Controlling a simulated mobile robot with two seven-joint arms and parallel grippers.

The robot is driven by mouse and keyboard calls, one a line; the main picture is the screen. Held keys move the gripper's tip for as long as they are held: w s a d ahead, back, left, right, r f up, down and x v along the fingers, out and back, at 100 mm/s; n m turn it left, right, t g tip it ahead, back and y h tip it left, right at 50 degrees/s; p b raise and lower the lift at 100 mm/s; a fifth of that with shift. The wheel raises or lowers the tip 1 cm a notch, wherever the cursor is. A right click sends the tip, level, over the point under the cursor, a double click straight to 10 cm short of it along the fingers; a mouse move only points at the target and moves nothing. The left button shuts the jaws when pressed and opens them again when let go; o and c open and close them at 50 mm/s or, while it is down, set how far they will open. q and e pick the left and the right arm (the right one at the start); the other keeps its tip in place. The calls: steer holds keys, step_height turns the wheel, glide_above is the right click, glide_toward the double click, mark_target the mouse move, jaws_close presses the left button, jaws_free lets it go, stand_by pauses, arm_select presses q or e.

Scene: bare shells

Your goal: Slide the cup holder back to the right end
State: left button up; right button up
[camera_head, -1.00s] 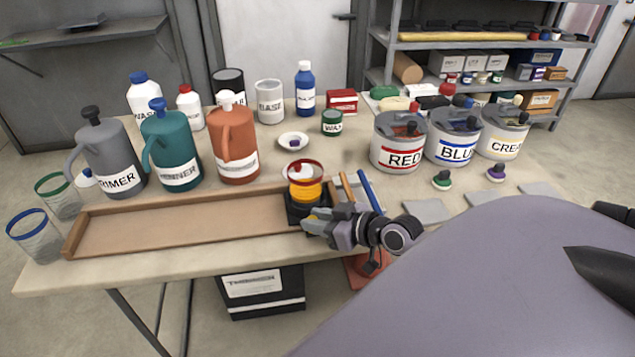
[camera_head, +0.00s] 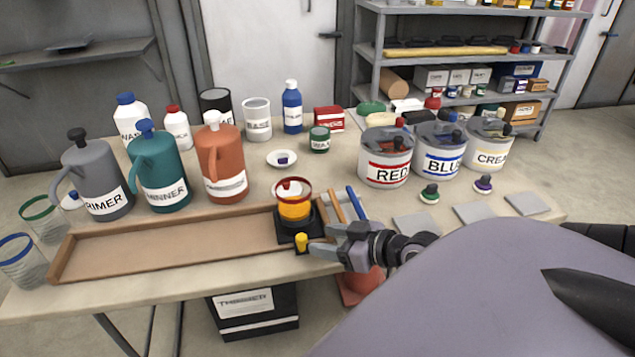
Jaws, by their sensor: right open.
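The cup holder (camera_head: 286,233) is a black square block at the right end of the long wooden tray (camera_head: 170,246). A yellow cup with a red rim (camera_head: 294,206) stands upright in it. Whether a finger still touches the knob or holder is hard to tell. The gripper and dark holder hide part of the tray's right end. My left gripper is not in view.
Grey, teal and orange jugs (camera_head: 221,165) stand behind the tray. Brushes with wooden and blue handles (camera_head: 357,203) lie right of the holder, behind my gripper. RED, BLUE and CREAM buckets (camera_head: 385,160) stand farther right. Two clear cups (camera_head: 21,263) stand at the tray's left.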

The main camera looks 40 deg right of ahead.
steer(key=shift+v, duration=1)
